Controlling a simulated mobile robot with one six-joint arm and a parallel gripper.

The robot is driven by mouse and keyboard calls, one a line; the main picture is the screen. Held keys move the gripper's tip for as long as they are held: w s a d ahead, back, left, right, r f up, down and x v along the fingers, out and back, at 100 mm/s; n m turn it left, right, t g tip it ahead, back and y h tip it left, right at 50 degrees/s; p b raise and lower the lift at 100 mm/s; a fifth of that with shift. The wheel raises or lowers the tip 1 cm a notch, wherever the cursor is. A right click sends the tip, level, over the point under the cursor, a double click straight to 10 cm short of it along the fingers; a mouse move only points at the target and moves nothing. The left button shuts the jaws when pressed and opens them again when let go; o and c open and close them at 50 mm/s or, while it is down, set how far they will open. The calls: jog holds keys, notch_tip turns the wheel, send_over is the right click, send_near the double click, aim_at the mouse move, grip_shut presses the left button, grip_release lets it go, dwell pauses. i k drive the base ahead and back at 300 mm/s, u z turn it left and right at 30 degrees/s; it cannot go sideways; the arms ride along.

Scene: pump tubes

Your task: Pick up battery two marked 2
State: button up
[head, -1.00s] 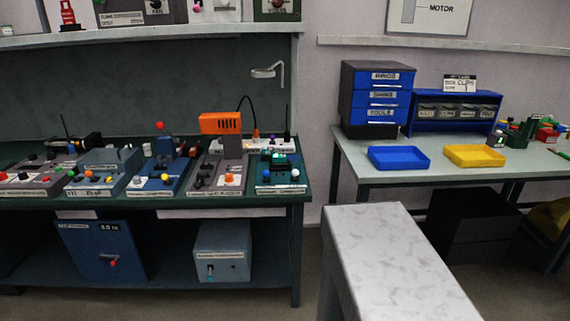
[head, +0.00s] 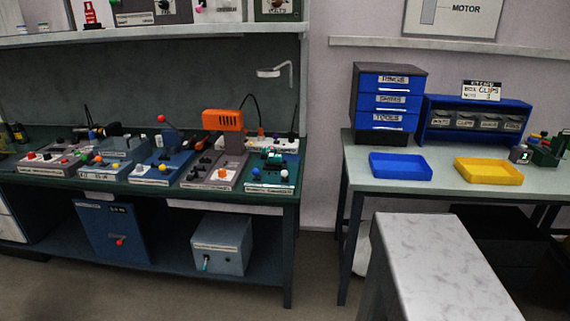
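I cannot make out a battery marked 2 in the head view; labels at this size are mostly unreadable. Small dark upright items (head: 17,132) stand at the far left end of the green workbench (head: 150,190), too small to identify. My gripper is not in view.
Several control boxes with coloured knobs, one a blue box (head: 158,168), line the workbench. An orange device (head: 223,120) stands among them. A pale side table (head: 395,155) holds a blue tray (head: 400,165) and a yellow tray (head: 488,171). A marble-topped block (head: 440,255) stands in front.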

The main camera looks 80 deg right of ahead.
aim_at(273, 159)
jog(key=u, duration=0.3)
jog(key=k, duration=0.45)
jog(key=z, duration=1.5)
jog(key=i, duration=0.45)
jog(key=z, duration=0.25)
jog(key=k, duration=0.5)
jog(key=u, duration=0.1)
